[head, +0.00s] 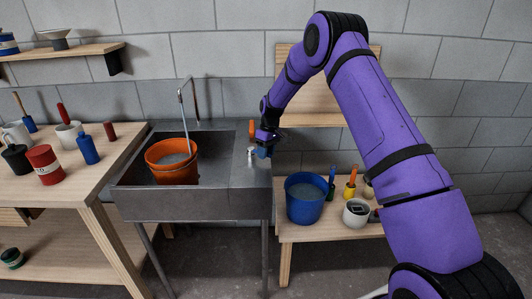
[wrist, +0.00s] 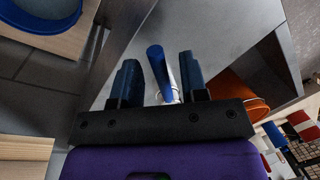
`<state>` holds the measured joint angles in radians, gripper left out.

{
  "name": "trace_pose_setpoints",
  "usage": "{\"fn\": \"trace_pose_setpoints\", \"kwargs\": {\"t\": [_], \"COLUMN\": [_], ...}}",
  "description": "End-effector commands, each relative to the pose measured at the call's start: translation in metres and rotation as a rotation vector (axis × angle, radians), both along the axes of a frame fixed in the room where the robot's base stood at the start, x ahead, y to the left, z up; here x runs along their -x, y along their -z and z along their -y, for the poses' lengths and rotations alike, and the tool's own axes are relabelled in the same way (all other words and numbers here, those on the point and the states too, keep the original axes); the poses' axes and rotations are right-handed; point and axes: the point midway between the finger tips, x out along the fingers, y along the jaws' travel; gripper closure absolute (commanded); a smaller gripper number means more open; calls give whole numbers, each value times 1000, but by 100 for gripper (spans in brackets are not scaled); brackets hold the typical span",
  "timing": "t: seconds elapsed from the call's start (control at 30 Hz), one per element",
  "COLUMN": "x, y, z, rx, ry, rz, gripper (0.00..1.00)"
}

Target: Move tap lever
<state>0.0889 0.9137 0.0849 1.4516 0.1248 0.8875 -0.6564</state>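The tap lever is a blue rod (wrist: 157,62) on a pale metal base, seen in the wrist view between the fingers of my gripper (wrist: 160,78). The gripper is open. In the head view my gripper (head: 264,150) is low over the right side of the metal sink (head: 232,194), beside a small pale metal fitting (head: 251,156). The thin metal spout (head: 184,108) rises at the back of the sink. Whether a finger touches the rod I cannot tell.
An orange bucket (head: 165,173) stands in the basin under the spout. An orange upright piece (head: 252,129) is close behind my gripper. A blue bucket (head: 305,208) and a white pot (head: 356,213) stand on the low bench at right. A wooden table (head: 75,188) is at left.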

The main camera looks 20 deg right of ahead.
Motion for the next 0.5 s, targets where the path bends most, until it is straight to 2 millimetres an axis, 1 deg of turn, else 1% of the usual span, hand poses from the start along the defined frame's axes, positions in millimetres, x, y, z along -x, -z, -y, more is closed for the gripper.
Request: {"fn": "trace_pose_setpoints", "kwargs": {"t": [0.17, 0.27, 0.37, 0.5], "x": [0, -2, -3, -6], "y": [-2, -11, -27, -53], "z": [0, 2, 5, 9], "rx": [0, 0, 0, 0], "ry": [0, 0, 1, 1], "rz": [0, 2, 2, 4], "gripper": [60, 60, 60, 60]}}
